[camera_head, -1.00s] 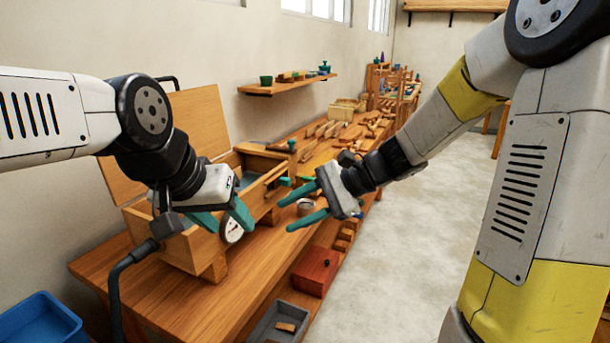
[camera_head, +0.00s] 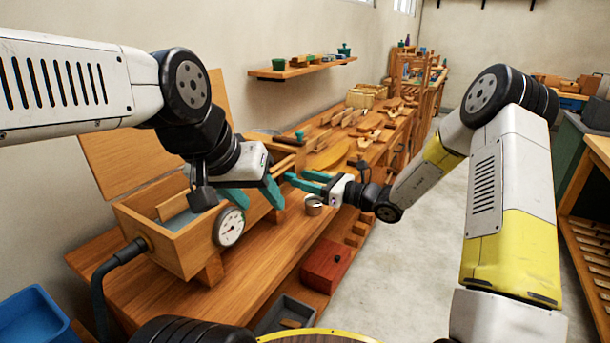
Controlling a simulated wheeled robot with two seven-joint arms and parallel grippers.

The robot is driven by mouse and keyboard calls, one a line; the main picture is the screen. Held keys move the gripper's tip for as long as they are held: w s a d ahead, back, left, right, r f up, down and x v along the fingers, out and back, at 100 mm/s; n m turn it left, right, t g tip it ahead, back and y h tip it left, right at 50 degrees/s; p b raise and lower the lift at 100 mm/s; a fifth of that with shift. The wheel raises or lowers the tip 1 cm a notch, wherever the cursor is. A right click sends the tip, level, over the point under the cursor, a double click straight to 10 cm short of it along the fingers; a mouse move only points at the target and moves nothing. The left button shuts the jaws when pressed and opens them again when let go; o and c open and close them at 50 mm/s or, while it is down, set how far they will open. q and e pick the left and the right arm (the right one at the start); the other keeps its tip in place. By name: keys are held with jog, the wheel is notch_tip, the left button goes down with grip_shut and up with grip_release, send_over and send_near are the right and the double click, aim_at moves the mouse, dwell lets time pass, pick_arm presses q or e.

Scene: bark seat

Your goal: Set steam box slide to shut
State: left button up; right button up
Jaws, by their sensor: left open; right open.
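The wooden steam box (camera_head: 160,237) stands on the bench at the left, with its lid (camera_head: 120,160) raised behind it. A round dial gauge (camera_head: 229,227) is on its front, and a hose joins its near end. A teal knob (camera_head: 299,136) shows near its far end; I cannot tell if this belongs to the slide. The slide's position is unclear, partly hidden by my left arm. My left gripper (camera_head: 256,197) is open and empty over the box's front side. My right gripper (camera_head: 289,180) is open, its teal fingers pointing left beside the box's far end.
A metal cup (camera_head: 314,205) stands on the bench below my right gripper. A red box (camera_head: 326,268) and a grey tray (camera_head: 288,314) are on a lower level in front. A blue bin (camera_head: 32,320) is at lower left.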

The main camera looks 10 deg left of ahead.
aim_at(296, 177)
jog(key=shift+x, duration=1.5)
grip_shut()
